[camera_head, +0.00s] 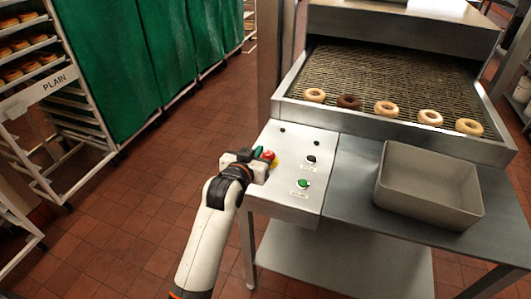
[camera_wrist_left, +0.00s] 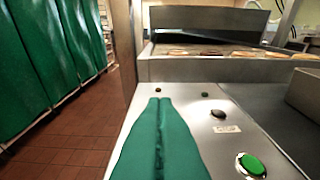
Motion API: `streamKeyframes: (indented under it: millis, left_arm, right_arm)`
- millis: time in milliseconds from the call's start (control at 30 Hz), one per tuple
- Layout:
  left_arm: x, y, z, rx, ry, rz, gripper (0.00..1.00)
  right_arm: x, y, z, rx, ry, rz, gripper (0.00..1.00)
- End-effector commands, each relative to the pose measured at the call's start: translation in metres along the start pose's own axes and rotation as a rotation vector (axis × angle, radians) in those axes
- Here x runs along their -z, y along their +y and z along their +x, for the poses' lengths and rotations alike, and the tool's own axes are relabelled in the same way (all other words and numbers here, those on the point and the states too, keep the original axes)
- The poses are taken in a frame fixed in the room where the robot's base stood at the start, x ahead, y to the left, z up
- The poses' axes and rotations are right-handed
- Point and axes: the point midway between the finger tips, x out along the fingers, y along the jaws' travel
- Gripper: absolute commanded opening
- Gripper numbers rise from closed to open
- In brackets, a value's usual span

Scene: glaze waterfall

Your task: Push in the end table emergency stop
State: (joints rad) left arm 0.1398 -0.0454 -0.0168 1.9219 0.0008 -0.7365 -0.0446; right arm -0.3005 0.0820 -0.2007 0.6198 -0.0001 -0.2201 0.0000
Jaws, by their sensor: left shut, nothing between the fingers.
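The red emergency stop button (camera_head: 268,156) with a yellow base sits on the left side of the sloped control panel (camera_head: 289,196) at the end table. My left gripper (camera_head: 258,152) is at the button's left edge in the head view, close to it; whether they touch I cannot tell. In the left wrist view its green fingers (camera_wrist_left: 159,135) are shut together and empty, over the panel. The red button does not show there, likely hidden behind the fingers. A green button (camera_head: 304,184) is nearer the front of the panel and also shows in the left wrist view (camera_wrist_left: 251,164). My right gripper is not in view.
Black knobs, one at the panel's right (camera_head: 311,159), share the panel. A wire conveyor (camera_head: 390,80) with several donuts lies behind. A grey bin (camera_head: 428,187) stands on the table at right. Green-covered racks (camera_head: 120,60) stand left; the tiled floor between is open.

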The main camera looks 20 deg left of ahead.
Motion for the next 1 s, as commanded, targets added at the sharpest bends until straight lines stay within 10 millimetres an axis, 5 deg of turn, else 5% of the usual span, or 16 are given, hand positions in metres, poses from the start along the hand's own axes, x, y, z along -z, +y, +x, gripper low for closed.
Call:
streamKeyframes:
  millis: [333,600,1000]
  left_arm:
    - [0.000,0.000,0.071,0.000,0.001,0.000,0.00]
    - [0.035,0.000,0.077,0.000,0.002,-0.001,0.00]
    - [0.039,0.000,0.078,0.000,0.001,0.000,0.00]
  right_arm:
    - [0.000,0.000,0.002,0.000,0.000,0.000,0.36]
    - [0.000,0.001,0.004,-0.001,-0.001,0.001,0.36]
    - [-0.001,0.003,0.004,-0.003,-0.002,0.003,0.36]
